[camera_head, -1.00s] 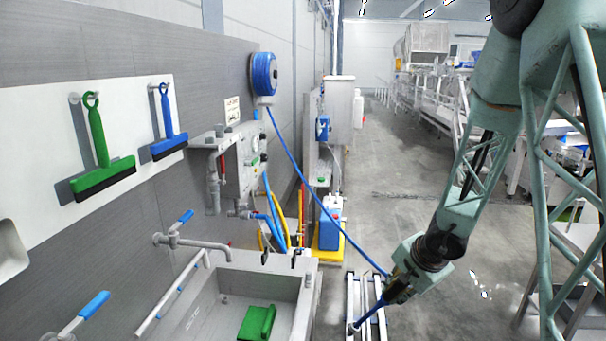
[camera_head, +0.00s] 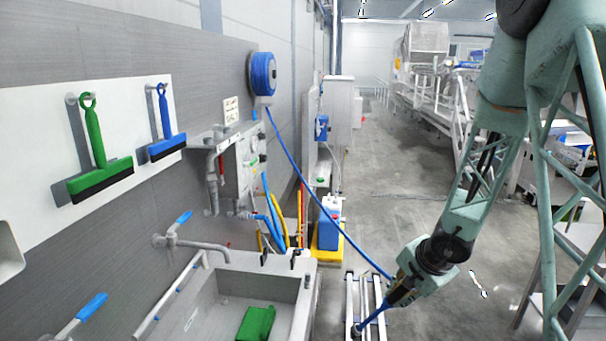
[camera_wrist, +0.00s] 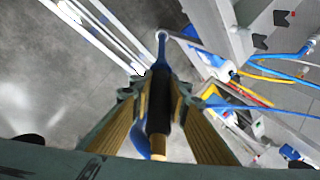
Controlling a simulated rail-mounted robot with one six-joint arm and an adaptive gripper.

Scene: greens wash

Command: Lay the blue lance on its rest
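The blue lance (camera_head: 372,318) is held by my gripper (camera_head: 392,298); it points down and to the left, above the floor beside the sink. In the wrist view the lance (camera_wrist: 161,50) runs forward from between the yellow-padded fingers of my gripper (camera_wrist: 163,98), which are closed around its dark grip. The blue hose (camera_head: 318,211) runs from the wall reel to my gripper. Two small dark uprights (camera_head: 292,262) stand on the sink's back rim, apart from the lance; I cannot tell whether they are its rest.
The sink (camera_head: 232,283) holds a green object (camera_head: 256,323). White rails (camera_head: 365,290) lie close around the lance. A blue canister (camera_head: 329,228) stands on a yellow base behind the sink. Green and blue squeegees (camera_head: 97,140) hang on the wall. The aisle floor (camera_head: 400,215) is clear.

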